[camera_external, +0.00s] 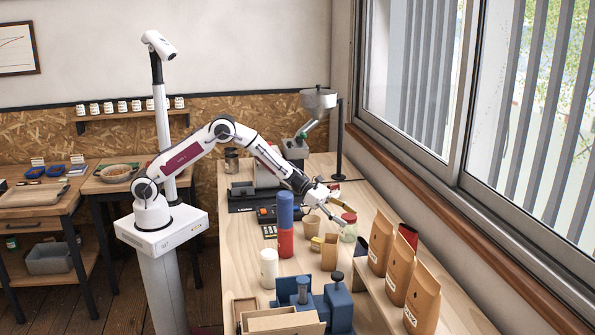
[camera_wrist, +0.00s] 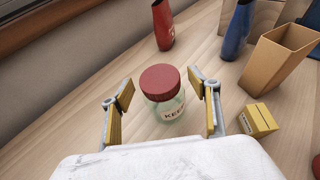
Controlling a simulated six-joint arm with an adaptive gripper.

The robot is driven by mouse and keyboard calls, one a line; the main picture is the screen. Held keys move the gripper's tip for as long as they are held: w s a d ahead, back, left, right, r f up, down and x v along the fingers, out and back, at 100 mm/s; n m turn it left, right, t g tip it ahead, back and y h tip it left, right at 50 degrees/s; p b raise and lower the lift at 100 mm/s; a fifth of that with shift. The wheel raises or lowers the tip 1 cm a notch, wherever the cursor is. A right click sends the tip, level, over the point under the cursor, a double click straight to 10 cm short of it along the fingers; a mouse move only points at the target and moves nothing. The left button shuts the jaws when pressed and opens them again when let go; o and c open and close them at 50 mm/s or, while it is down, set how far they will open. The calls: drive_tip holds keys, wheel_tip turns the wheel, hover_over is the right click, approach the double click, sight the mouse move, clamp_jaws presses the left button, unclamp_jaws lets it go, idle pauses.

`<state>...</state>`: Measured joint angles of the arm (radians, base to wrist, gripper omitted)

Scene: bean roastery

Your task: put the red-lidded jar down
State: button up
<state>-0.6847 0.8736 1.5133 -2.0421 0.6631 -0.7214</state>
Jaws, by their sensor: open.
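The red-lidded jar (camera_wrist: 164,98) stands upright on the wooden table in the wrist view, its clear body bearing a white label with dark letters. In the external view the jar (camera_external: 349,228) is on the right part of the table, close to the paper bags. My gripper (camera_wrist: 163,99) is open, with one yellow-padded finger on each side of the jar; gaps show between the pads and the jar. In the external view my gripper (camera_external: 338,208) is at the jar, reaching down from the left.
A small yellow box (camera_wrist: 258,119) and an open brown box (camera_wrist: 280,58) stand right of the jar. Several brown bags (camera_external: 396,272) line the window side. Bare table lies left of the jar in the wrist view.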

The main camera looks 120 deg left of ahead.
drive_tip(key=shift+x, duration=0.75)
clamp_jaws()
drive_tip(key=shift+r, duration=0.1)
drive_tip(key=shift+r, duration=4.95)
